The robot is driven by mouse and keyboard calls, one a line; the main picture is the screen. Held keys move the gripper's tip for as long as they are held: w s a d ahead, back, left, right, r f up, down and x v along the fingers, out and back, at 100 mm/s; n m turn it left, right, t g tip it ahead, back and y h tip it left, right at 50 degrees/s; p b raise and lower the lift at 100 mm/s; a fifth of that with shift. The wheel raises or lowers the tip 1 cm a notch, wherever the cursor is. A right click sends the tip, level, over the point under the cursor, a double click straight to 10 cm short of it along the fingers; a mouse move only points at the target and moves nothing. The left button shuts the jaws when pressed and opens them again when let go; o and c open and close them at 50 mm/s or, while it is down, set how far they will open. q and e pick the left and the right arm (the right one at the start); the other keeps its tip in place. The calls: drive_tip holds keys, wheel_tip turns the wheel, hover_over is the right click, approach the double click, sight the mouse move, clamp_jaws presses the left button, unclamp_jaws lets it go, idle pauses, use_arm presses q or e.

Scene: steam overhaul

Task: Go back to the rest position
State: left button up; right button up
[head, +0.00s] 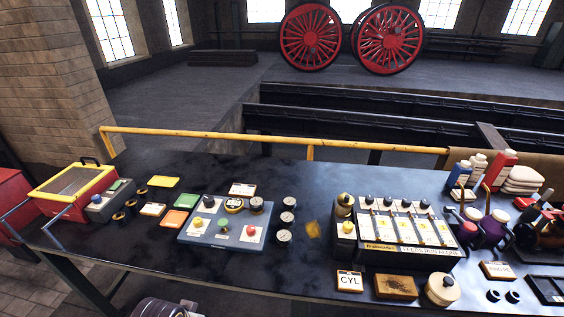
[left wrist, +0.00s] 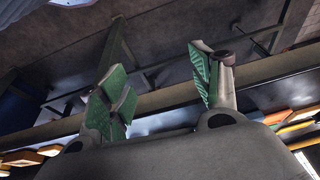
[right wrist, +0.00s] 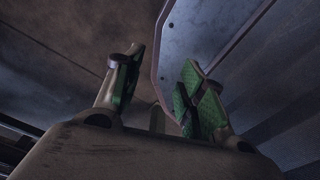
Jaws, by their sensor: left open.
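Neither gripper shows in the head view. In the left wrist view my left gripper (left wrist: 160,80) is open, its green-padded fingers spread with nothing between them. Dark beams and a bench-like edge with coloured items show around it. In the right wrist view my right gripper (right wrist: 160,78) is also open and empty, its green pads apart. A pale grey panel (right wrist: 205,40) with a dark rim shows behind its fingers. How far either gripper is from the workbench (head: 130,240) cannot be told.
The dark bench carries a red box with yellow rim (head: 73,184), a blue-grey control panel (head: 222,237), gauges (head: 284,235), a lever panel (head: 405,230), a CYL card (head: 349,281) and bottles (head: 460,176). A yellow rail (head: 270,139) runs behind. Red wheels (head: 311,37) stand far back.

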use_arm(q)
wheel_tip(320, 180, down, 37)
drive_tip(key=s+a+g+b, duration=0.1)
drive_tip(key=s+a+b, duration=0.1)
drive_tip(key=b, duration=0.3)
drive_tip(key=s+a+f+b, duration=0.2)
drive_tip(key=s+a+f, duration=0.1)
drive_tip(key=s+f, duration=0.7)
drive_tip(key=s+a+f+g+b, duration=0.1)
drive_tip(key=s+a+f+b, duration=0.1)
drive_tip(key=s+f, duration=0.9)
wheel_tip(320, 180, down, 4)
drive_tip(key=shift+s+a+r+m+y+b, duration=0.2)
drive_tip(key=shift+s+a+m+y+b, duration=0.15)
drive_tip(key=shift+a, duration=0.25)
use_arm(e)
drive_tip(key=w+d+f, duration=0.1)
drive_tip(key=d+f, duration=0.3)
drive_tip(key=f, duration=0.5)
drive_tip(key=shift+w+d+f+h, duration=0.15)
drive_tip(key=shift+w+f+h, duration=0.15)
drive_tip(key=shift+w+f, duration=0.05)
use_arm(q)
drive_tip(key=shift+w, duration=0.1)
use_arm(e)
drive_tip(key=shift+a, duration=0.4)
drive_tip(key=shift+d, duration=0.15)
drive_tip(key=shift+d, duration=0.45)
